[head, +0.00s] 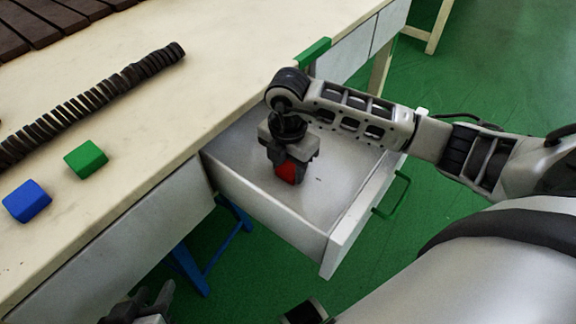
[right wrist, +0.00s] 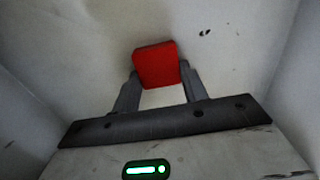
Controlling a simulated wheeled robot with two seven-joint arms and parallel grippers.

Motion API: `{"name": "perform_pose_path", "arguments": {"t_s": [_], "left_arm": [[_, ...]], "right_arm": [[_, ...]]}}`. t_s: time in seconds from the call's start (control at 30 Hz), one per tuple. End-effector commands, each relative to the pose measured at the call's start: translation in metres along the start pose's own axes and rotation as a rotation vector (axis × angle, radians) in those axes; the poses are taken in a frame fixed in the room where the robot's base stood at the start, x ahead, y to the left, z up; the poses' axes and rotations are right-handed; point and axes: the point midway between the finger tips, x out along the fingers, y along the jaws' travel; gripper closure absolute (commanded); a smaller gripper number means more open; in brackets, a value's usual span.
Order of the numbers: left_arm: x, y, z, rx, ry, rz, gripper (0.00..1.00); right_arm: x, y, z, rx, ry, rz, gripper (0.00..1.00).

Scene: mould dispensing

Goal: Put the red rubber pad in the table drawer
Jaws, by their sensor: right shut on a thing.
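The red rubber pad (head: 287,172) is between the fingers of my right gripper (head: 289,163) in the head view. It also shows in the right wrist view (right wrist: 157,65), where the right gripper (right wrist: 158,82) is shut on it. The table drawer (head: 262,207) is pulled open, and the right gripper is over its inside with the pad low down. I cannot tell whether the pad touches the drawer floor. My left gripper (head: 143,305) is at the bottom edge of the head view, away from the drawer; its fingers look apart with nothing between them.
The table top (head: 130,150) carries a green block (head: 86,159), a blue block (head: 27,201) and a dark ribbed strip (head: 110,90). The drawer has a green handle (head: 396,195). A blue table leg (head: 205,256) stands below. The drawer floor around the pad looks clear.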

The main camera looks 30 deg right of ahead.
Motion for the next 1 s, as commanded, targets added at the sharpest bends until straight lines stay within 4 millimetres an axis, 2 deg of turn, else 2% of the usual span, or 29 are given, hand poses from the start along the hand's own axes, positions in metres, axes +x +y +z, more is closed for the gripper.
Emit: {"name": "perform_pose_path", "arguments": {"t_s": [0.27,0.3,0.33,0.37,0.6,0.73,0.87,1.0], "left_arm": [[0.002,-0.001,-0.002,0.003,0.007,0.000,0.64],[0.002,-0.001,-0.003,0.003,0.006,0.000,0.64],[0.001,-0.001,-0.003,0.003,0.005,0.000,0.64],[0.001,-0.001,-0.003,0.003,0.005,-0.001,0.64],[0.001,-0.002,-0.003,0.003,0.006,-0.003,0.64],[-0.001,-0.002,-0.007,0.005,0.012,-0.007,0.64],[-0.007,-0.003,-0.013,0.008,0.026,-0.015,0.64],[-0.017,-0.004,-0.019,0.007,0.039,-0.027,0.64]], "right_arm": [[0.003,0.000,0.000,0.001,0.000,0.000,0.79],[0.002,0.000,0.000,0.001,0.000,0.000,0.46],[0.002,0.000,0.000,0.001,0.000,0.000,0.37],[0.002,0.000,0.000,0.001,0.000,0.000,0.35],[0.002,0.000,0.000,0.001,0.001,0.000,0.35],[-0.006,0.001,0.000,0.000,0.000,0.002,0.35],[-0.028,0.001,0.000,0.001,0.000,0.005,0.35],[-0.060,0.001,0.000,0.000,-0.001,0.006,0.35]]}}
